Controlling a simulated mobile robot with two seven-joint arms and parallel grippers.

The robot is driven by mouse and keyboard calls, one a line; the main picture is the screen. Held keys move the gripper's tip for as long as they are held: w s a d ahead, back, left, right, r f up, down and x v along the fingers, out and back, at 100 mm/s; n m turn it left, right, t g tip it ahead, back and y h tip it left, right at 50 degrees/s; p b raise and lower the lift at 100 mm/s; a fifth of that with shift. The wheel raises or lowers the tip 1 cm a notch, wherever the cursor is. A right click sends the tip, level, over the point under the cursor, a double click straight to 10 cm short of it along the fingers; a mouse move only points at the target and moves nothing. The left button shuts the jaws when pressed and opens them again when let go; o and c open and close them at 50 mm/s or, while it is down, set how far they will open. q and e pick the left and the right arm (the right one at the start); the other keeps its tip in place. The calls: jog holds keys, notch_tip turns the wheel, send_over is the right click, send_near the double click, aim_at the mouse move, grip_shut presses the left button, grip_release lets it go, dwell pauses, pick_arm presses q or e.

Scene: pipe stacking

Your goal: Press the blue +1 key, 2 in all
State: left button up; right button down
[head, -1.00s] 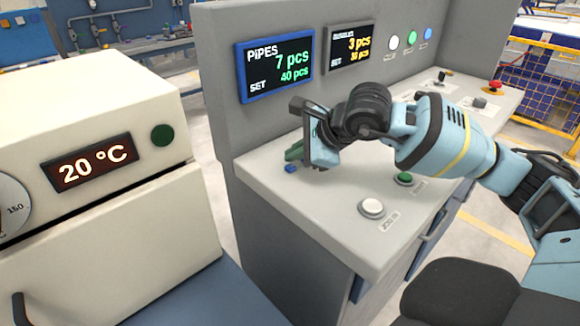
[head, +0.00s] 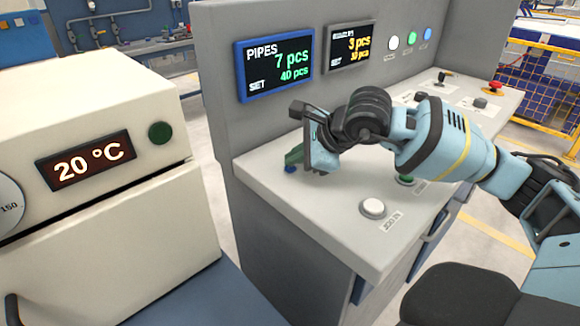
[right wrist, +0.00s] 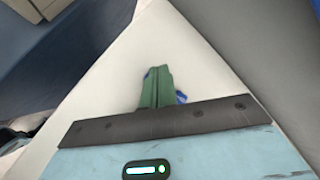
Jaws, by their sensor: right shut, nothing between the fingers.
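The blue key (head: 290,169) sits on the light grey console top near its left end, mostly hidden by my right gripper. In the right wrist view, bits of the blue key (right wrist: 181,97) show beside and beyond the fingertips. My right gripper (head: 294,156) has green fingers, shut with nothing between them. The fingers (right wrist: 157,84) point down over the key; I cannot tell whether they touch it. The pipes display (head: 276,64) reads 7 pcs, set 40 pcs. My left gripper is not in view.
A white round button (head: 373,208) and a green button (head: 405,180) sit on the console front. A second display (head: 349,46) reads 3 pcs. A red button (head: 494,87) stands far right. A cream oven-like box showing 20 °C (head: 86,160) stands at left.

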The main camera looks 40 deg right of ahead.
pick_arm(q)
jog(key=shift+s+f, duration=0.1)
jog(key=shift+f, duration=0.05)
pick_arm(e)
jog(key=shift+f, duration=0.2)
dwell(0.3)
jog(key=shift+r+p, duration=0.4)
jog(key=shift+r, duration=0.45)
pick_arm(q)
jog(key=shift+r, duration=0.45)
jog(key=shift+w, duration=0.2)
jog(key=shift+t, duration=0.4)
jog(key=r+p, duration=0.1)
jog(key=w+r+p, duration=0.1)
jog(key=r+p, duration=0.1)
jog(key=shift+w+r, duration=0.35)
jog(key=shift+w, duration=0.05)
pick_arm(e)
notch_tip(320, 180, up, 5)
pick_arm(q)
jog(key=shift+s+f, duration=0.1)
